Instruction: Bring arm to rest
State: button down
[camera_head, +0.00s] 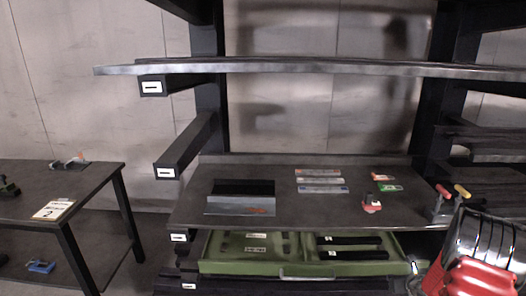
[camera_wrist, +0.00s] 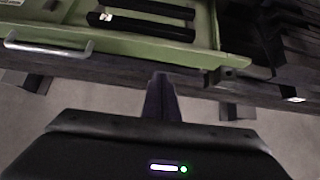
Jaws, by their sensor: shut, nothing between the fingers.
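My gripper (camera_wrist: 161,80) shows in the wrist view with its two dark fingers together and nothing between them. It points toward the dark front edge below an open green drawer (camera_wrist: 215,50) and appears apart from it. The drawer's metal handle (camera_wrist: 48,47) is at the upper left of that view. In the head view the same green drawer (camera_head: 240,268) is pulled out under the workbench. I cannot make out my gripper's fingers in the head view.
The dark workbench (camera_head: 290,212) carries a black tray (camera_head: 240,196), several flat coloured pieces and a small red item (camera_head: 371,204). A shelf (camera_head: 320,67) spans above it. A side table (camera_head: 95,180) stands at left. Red and silver parts (camera_head: 480,255) fill the lower right.

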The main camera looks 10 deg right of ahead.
jog(key=s+a+r+n+g+y, duration=0.1)
jog(key=s+a+r+n+y, duration=0.2)
jog(key=a+n, duration=0.4)
jog(key=s+a+r+n+g+y, duration=0.1)
jog(key=s+a+r+n+g, duration=0.15)
jog(key=a+r+n, duration=0.5)
jog(key=s+a+r+n+g+y, duration=0.15)
jog(key=s+a+n, duration=0.3)
jog(key=a, duration=0.45)
jog(key=s+a+r+n+h, duration=0.2)
jog(key=s+a+r+n, duration=0.6)
jog(key=r, duration=0.3)
jog(key=s+a+r+n+t+h, duration=0.1)
jog(key=s+a+r+n+h, duration=0.1)
jog(key=s+a+r+n, duration=0.7)
notch_tip(320, 180, up, 2)
jog(key=shift+s+r+n, duration=0.2)
jog(key=shift+s+n, duration=0.6)
jog(key=shift+s, duration=0.4)
